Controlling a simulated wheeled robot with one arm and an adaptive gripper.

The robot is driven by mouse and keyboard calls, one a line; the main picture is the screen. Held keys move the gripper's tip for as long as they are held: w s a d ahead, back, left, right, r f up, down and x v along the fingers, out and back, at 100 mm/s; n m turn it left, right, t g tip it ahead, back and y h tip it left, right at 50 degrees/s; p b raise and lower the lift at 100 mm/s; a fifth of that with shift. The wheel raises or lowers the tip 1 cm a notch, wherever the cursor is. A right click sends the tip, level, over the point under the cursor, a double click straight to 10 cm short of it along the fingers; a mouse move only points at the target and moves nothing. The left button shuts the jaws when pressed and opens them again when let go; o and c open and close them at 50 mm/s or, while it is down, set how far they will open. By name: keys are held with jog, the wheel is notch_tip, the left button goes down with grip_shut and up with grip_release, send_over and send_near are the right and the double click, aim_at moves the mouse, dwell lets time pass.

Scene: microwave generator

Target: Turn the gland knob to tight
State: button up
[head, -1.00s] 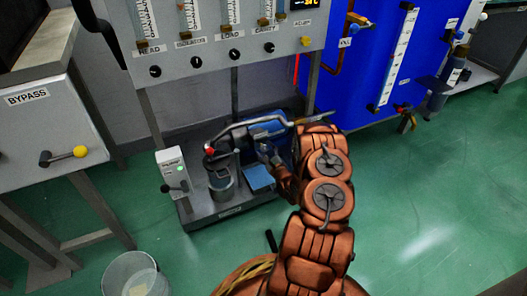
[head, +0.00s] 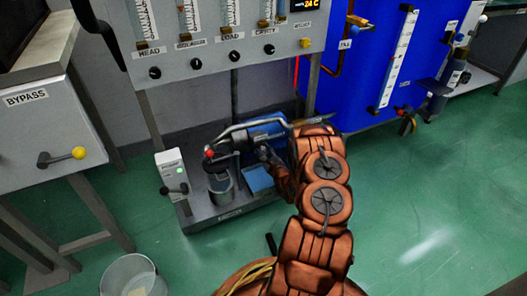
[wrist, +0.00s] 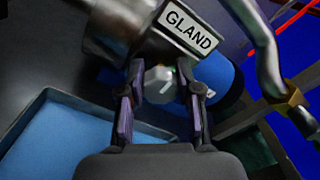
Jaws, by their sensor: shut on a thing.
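The gland knob (wrist: 160,85) is a small pale faceted knob under the white GLAND label (wrist: 190,31) in the wrist view. My gripper (wrist: 161,103) has one finger on each side of the knob and is shut on it. The knob sits at the end of a grey metal pump body (wrist: 120,28). In the head view my gripper (head: 262,153) reaches in at the pump from the right, and the knob is too small to make out there. Which way the knob is turned cannot be told.
A curved metal pipe (wrist: 262,50) runs close on the right in the wrist view. A blue tray (wrist: 60,140) lies below left. In the head view a red-tipped lever (head: 209,152), a small switch box (head: 173,175) and a bucket (head: 135,276) stand left of my arm.

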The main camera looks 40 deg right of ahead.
grip_shut()
jog(key=shift+r+n+p, duration=0.15)
jog(key=shift+n+p, duration=0.15)
jog(key=shift+p, duration=0.8)
jog(key=shift+n+p, duration=0.4)
jog(key=shift+p, duration=0.7)
jog(key=n+p, duration=0.3)
jog(key=p, duration=0.1)
jog(key=shift+a+n, duration=0.1)
jog(key=shift+n, duration=0.2)
jog(key=n+p, duration=0.1)
jog(key=n, duration=0.1)
jog(key=n+p, duration=0.1)
jog(key=n, duration=0.1)
jog(key=n+p, duration=0.2)
jog(key=shift+f, duration=0.25)
jog(key=shift+f+n+p, duration=0.15)
jog(key=shift+n+p, duration=1.3)
jog(key=shift+n, duration=0.95)
jog(key=o, duration=1)
grip_release()
